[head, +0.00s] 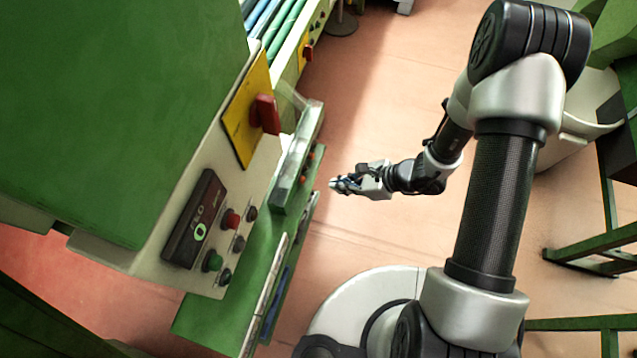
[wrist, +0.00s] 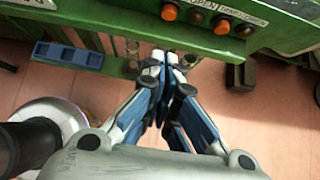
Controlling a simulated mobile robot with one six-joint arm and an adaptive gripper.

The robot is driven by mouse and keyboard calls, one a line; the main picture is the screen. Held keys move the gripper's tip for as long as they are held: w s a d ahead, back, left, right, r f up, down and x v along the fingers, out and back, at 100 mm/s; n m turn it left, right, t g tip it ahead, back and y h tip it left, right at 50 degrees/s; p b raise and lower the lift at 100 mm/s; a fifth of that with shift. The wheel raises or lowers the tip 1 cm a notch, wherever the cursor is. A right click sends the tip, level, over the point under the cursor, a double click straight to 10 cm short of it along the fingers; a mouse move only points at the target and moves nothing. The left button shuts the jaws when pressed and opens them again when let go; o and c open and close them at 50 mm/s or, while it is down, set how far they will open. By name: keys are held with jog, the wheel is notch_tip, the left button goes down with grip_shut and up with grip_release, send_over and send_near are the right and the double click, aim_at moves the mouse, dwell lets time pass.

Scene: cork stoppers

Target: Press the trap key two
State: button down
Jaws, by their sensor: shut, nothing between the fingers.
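A row of keys sits on a green rail in the wrist view. An orange key (wrist: 169,11) is on the left and a second orange key (wrist: 221,24) is to its right. Darker round parts lie beside them. Lettering reading "OPEN" and a partly legible "TRAP" label (wrist: 232,12) are above; which key is trap key two I cannot tell. In the head view small orange keys (head: 312,155) show on the machine's side.
A control panel with a red button (head: 231,219) and a green button (head: 212,261) is on the machine's near face. A red switch (head: 266,114) sits on a yellow plate. A blue tray (wrist: 68,55) is left of my gripper. Open floor (head: 375,235) lies around it.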

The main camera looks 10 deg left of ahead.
aim_at(303, 180)
jog(key=a+f, duration=0.1)
jog(key=a, duration=0.2)
jog(key=a+f+b, duration=0.1)
jog(key=a, duration=0.1)
jog(key=shift+w+a+f, duration=0.15)
jog(key=shift+w+f, duration=0.05)
jog(key=shift+f, duration=0.1)
jog(key=shift+a, duration=0.65)
jog(key=shift+a, duration=0.1)
